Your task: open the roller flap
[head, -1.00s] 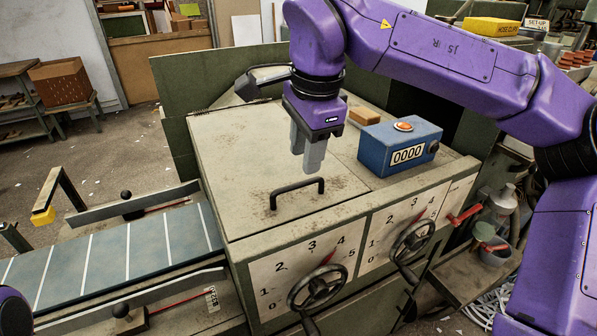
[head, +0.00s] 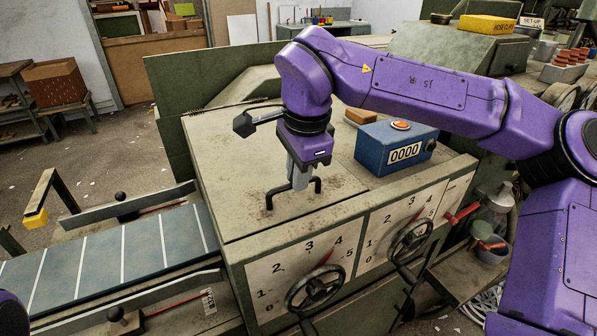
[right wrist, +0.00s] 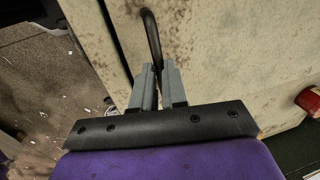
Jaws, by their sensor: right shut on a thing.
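The roller flap (head: 240,185) is a worn, cream-coloured lid on top of the machine. It lies flat and shut, with a hinge line along its far edge. A dark bar handle (head: 317,186) stands near its front edge. My right gripper (head: 300,183) points down over the flap and is shut on this handle, its grey fingers hiding the middle of the bar. In the right wrist view the handle (right wrist: 151,40) runs in between the two fingers (right wrist: 158,85). My left gripper is not in view; only a bit of purple arm shows at the lower left.
A blue counter box (head: 395,147) with an orange button stands right of the flap, beside a small wooden block (head: 360,116). Handwheels (head: 318,288) and dials are on the front face. A striped conveyor (head: 110,255) lies to the left.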

